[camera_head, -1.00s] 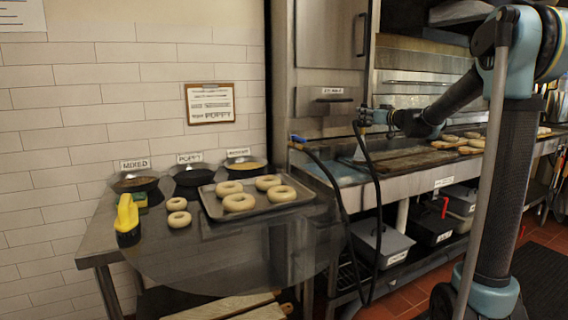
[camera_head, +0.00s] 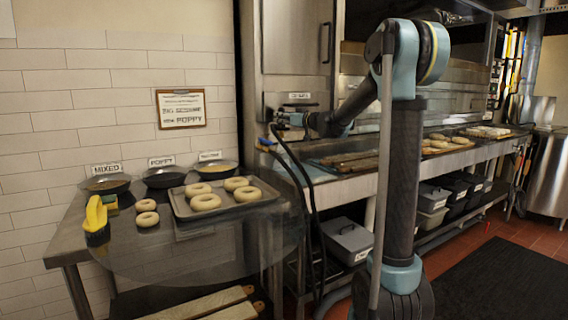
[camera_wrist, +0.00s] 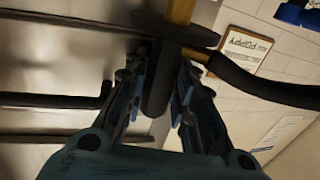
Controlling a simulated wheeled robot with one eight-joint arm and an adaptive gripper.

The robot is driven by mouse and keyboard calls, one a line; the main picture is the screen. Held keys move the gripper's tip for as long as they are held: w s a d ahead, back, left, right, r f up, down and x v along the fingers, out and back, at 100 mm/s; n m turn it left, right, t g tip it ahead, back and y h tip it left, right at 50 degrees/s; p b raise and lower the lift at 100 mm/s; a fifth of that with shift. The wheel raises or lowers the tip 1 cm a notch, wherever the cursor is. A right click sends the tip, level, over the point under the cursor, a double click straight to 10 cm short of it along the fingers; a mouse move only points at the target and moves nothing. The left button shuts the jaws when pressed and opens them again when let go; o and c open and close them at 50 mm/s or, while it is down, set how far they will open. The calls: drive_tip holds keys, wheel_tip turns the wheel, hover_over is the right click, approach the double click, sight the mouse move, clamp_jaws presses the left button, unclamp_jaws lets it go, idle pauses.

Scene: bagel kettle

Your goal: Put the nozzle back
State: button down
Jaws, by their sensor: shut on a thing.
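The nozzle (camera_wrist: 156,85) is a dark rod with a black disc and a yellow part (camera_wrist: 181,11) above it in the wrist view. My gripper (camera_wrist: 155,100) is shut on the dark rod. In the head view my gripper (camera_head: 284,120) is small, in front of the steel cabinet and above the counter's left end. A black hose (camera_wrist: 270,88) runs off to the right in the wrist view and hangs as a loop in the head view (camera_head: 310,225). A blue fitting (camera_head: 265,142) is just left of and below my gripper; the nozzle itself is too small to make out there.
The steel cabinet (camera_head: 290,40) stands behind my gripper. Grey bins (camera_head: 348,240) are under the counter. Open floor with a black mat (camera_head: 495,285) lies at right.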

drive_tip(key=shift+d+f, duration=0.1)
drive_tip(key=shift+f, duration=4.7)
drive_tip(key=shift+f, duration=0.1)
drive_tip(key=c, duration=1.3)
unclamp_jaws()
drive_tip(key=shift+c, duration=0.2)
drive_tip(key=shift+f, duration=0.1)
drive_tip(key=v, duration=1.7)
drive_tip(key=shift+d+f, duration=0.2)
drive_tip(key=shift+d, duration=0.05)
drive_tip(key=shift+s, duration=0.1)
